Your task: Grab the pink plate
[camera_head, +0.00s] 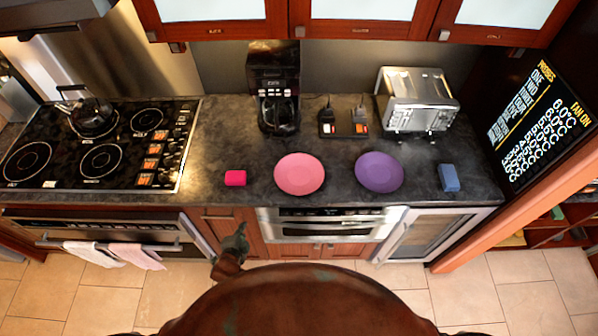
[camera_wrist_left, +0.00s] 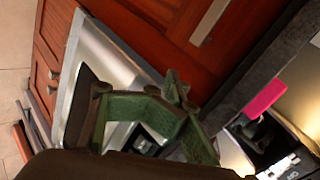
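The pink plate (camera_head: 299,174) lies flat on the dark counter, left of a purple plate (camera_head: 379,172). My left gripper (camera_head: 238,236) is in front of the counter's front edge, to the left of and nearer than the pink plate, and not touching it. Its green fingers (camera_wrist_left: 190,118) show in the left wrist view with nothing seen between them; how far apart they are is unclear. The pink plate is not seen in that view. My right gripper is not in view.
A pink block (camera_head: 235,178) and a blue block (camera_head: 449,178) lie on the dark counter (camera_head: 340,196); the pink block also shows in the wrist view (camera_wrist_left: 265,97). A coffee maker (camera_head: 274,85), a toaster (camera_head: 416,98) and a stove (camera_head: 98,145) stand around. The counter edge is close to my gripper.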

